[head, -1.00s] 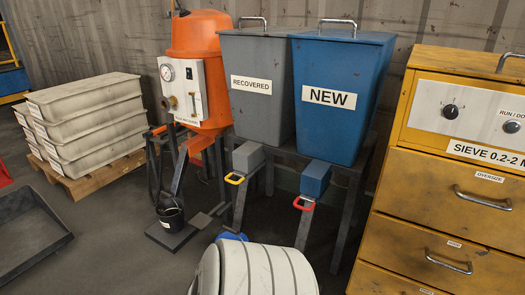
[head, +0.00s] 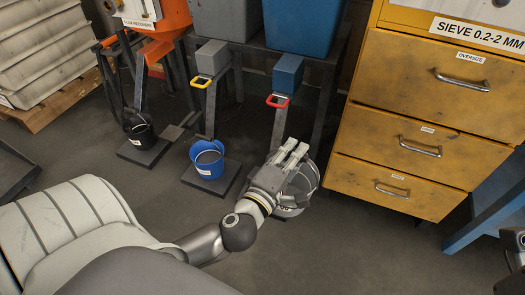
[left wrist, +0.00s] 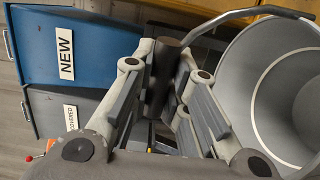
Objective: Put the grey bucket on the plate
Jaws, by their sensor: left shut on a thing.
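The grey bucket (head: 304,192) hangs at my left gripper (head: 290,152), low in front of the red-handled outlet in the head view. In the left wrist view its open mouth and pale inside (left wrist: 285,90) fill the right side. The fingers and wrist cover part of the bucket in the head view. A dark edge shows under the bucket, but I cannot tell whether it is a plate or whether the bucket touches it. A dark part (head: 513,250) at the right edge may be my right gripper.
A blue bucket (head: 207,158) stands on a dark plate (head: 190,178), left of the grey one. A black bucket (head: 138,130) stands on another plate farther left. The blue outlet (head: 287,75) with a red handle (head: 277,101) is above. Yellow drawers (head: 420,140) stand to the right.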

